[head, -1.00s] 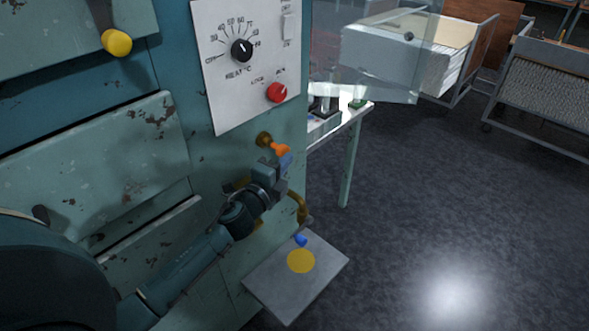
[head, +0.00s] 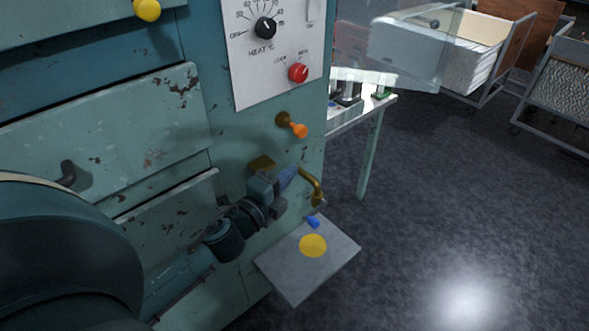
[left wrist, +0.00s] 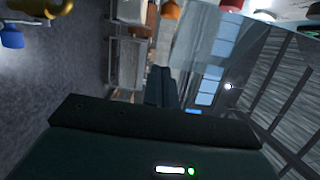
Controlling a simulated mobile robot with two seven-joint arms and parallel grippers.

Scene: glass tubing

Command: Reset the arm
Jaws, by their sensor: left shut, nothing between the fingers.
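My left arm reaches in from the lower left in the head view. Its gripper (head: 288,177) is shut and empty, in front of the teal machine panel (head: 225,140). It is below an orange-tipped lever (head: 298,130) and apart from it in the picture. A curved brass tap (head: 315,187) is just right of the gripper and partly behind it. In the left wrist view the orange tip (left wrist: 170,10) shows at the top edge, and the blue knob (left wrist: 11,37) at the left. My right gripper is not in view.
A grey shelf (head: 285,272) with a yellow disc (head: 313,246) juts out below the gripper. A red knob (head: 298,73) and a heat dial (head: 265,28) are above. A side table (head: 368,150) and wheeled carts (head: 490,60) stand behind. The floor at the right is clear.

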